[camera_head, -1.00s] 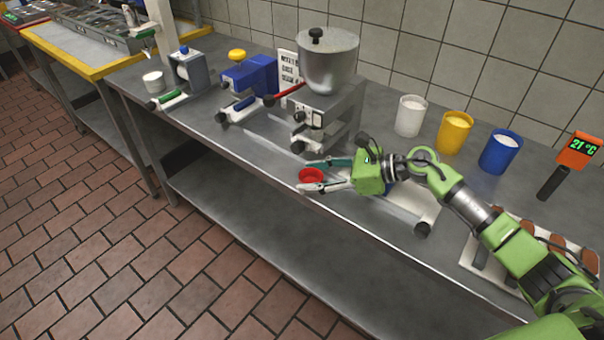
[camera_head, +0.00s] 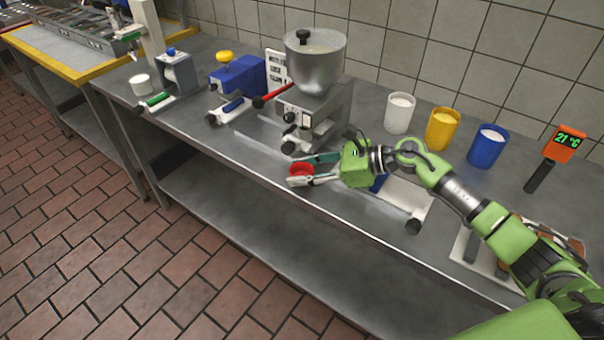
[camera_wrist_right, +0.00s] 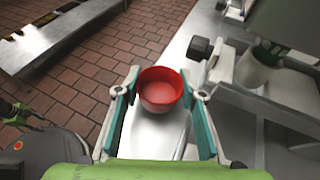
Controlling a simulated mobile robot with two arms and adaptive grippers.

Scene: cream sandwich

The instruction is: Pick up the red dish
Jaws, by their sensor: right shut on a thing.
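The red dish (camera_head: 299,169) is a small round bowl at the front edge of the steel counter, in front of the hopper machine. My right gripper (camera_head: 314,169) reaches it from the right and is shut on it, with one finger on each side. In the right wrist view the dish (camera_wrist_right: 160,90) sits between the two fingertips of the gripper (camera_wrist_right: 160,93), and its inside looks empty. I cannot tell whether the dish still touches the counter. My left gripper is not in view.
The machine with a steel hopper (camera_head: 315,62) stands just behind the dish. White (camera_head: 399,114), yellow (camera_head: 442,131) and blue (camera_head: 487,148) cups stand toward the back wall. A thermometer (camera_head: 556,160) reading 21 °C is at the right. The counter's front edge is close to the dish.

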